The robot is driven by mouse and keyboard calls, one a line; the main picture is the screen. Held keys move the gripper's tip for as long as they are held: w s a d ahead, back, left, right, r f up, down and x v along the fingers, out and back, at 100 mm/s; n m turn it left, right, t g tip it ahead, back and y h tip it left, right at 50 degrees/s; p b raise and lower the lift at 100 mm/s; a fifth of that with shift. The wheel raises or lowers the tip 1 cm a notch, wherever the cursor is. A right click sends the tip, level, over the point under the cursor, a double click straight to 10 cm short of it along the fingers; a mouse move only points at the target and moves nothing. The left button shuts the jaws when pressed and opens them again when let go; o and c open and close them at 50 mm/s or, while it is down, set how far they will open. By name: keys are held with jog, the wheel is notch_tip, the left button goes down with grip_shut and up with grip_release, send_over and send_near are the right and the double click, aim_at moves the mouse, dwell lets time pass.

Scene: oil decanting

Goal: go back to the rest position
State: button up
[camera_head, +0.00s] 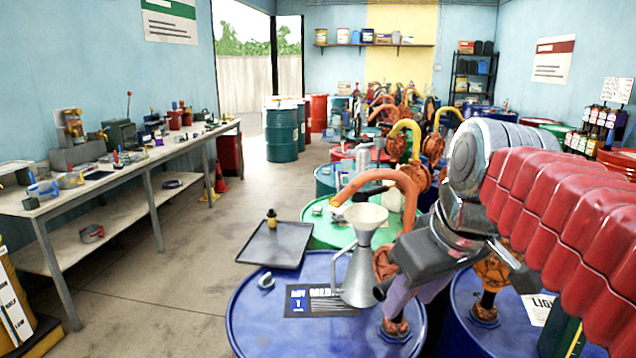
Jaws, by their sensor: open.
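My gripper (388,284) is at the right of centre, at the end of my red-sleeved arm, low over the blue drum (255,318). Its jaws are open and partly hidden by its own dark body. A grey metal jug (357,275) with a pale funnel (365,216) at its top stands upright on the blue drum, just left of the jaws. I cannot tell whether the jaws touch it. An orange hand pump (375,180) rises behind the jug, and its lower part is partly hidden by my gripper.
A dark tray (276,245) with a small dark and yellow item lies beyond the blue drum. A green drum (325,235) and more drums with pumps crowd the right. A workbench (140,172) runs along the left wall. The floor between is mostly clear.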

jog(key=s+d+f+m, duration=0.1)
jog(key=s+f+m, duration=0.1)
jog(key=s+f, duration=0.2)
jog(key=s+d+f+m+t+h, duration=0.1)
jog(key=s+f, duration=0.4)
jog(key=f, duration=0.6)
jog(key=shift+s+m, duration=0.2)
jog(key=shift+m, duration=0.7)
